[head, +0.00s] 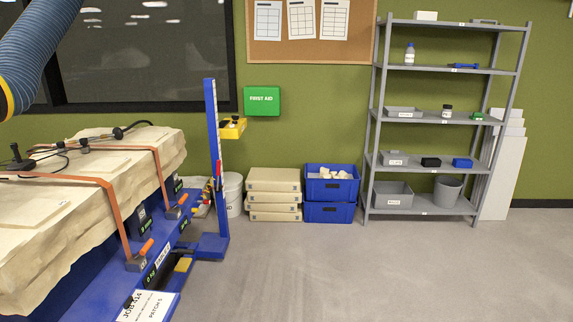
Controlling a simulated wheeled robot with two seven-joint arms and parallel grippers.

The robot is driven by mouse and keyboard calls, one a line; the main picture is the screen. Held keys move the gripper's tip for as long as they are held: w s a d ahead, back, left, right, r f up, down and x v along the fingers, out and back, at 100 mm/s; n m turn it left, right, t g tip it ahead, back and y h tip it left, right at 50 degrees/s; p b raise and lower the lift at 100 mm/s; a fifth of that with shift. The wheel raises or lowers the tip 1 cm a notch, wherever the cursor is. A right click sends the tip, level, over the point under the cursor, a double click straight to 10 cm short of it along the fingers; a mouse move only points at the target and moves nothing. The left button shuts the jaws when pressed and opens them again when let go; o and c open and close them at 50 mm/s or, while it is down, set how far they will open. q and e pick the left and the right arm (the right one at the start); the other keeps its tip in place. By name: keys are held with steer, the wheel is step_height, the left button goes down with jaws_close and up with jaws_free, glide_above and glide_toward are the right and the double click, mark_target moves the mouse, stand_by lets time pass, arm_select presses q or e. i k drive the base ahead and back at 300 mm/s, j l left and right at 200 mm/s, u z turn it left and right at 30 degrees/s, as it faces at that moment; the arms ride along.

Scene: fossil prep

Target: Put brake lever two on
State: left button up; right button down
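A blue stand (100,302) at the left carries a large pale wrapped block (60,225), held by orange straps (108,205). Two orange-handled buckles or levers (145,248) (182,201) sit along its right edge, where the straps end. A yellow piece (183,264), perhaps a pedal or lever, shows low on the stand near its blue foot (211,246). I cannot tell which part is brake lever two, or whether any brake is on. Neither of my grippers is in view.
A blue post (213,150) rises at the stand's far end. Stacked beige slabs (273,193), blue crates (330,212) and grey shelving (440,121) line the back wall. A blue hose (32,55) hangs upper left. The floor (390,270) at centre and right is clear.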

mark_target(218, 187)
steer(key=i+u, duration=0.15)
steer(key=i, duration=0.35)
steer(key=i+l+u, duration=0.1)
steer(key=i, duration=0.35)
steer(key=i+l+u, duration=0.15)
steer(key=i, duration=0.35)
steer(key=i+l+u, duration=0.1)
steer(key=i+l, duration=0.15)
steer(key=i, duration=0.25)
steer(key=i+l+u, duration=0.2)
steer(key=i+u, duration=0.25)
steer(key=i+l+u, duration=0.3)
steer(key=u, duration=0.15)
steer(key=i+l+u, duration=0.25)
steer(key=l+u, duration=0.25)
steer(key=i+l+u, duration=0.2)
steer(key=l+u, duration=0.25)
steer(key=l, duration=0.15)
